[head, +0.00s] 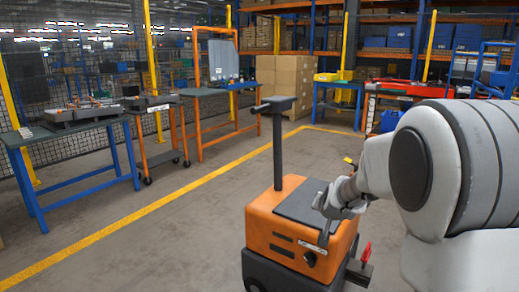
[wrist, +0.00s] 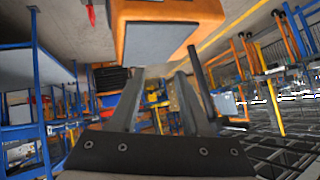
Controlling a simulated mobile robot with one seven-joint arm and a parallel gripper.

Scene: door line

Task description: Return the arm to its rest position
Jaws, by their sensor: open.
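My arm comes in from the right of the head view, and its wrist end is over or in front of the orange cart (head: 275,222); I cannot tell the exact gap. My gripper (head: 325,228) looks small there, and its fingers are hard to make out. In the wrist view my gripper (wrist: 160,72) has its two grey fingers spread apart, with nothing between them. The orange cart also shows at the top of the wrist view (wrist: 158,12), which is turned over. It has a dark flat top and an upright black post with a handle (head: 278,140).
A blue-legged bench (head: 70,127) and an orange workbench (head: 215,90) stand at the left and back. Boxes (head: 285,82) are stacked behind, and a red-topped bench (head: 400,88) is at the back right. Floor left of the cart is clear, crossed by a yellow line (head: 150,208).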

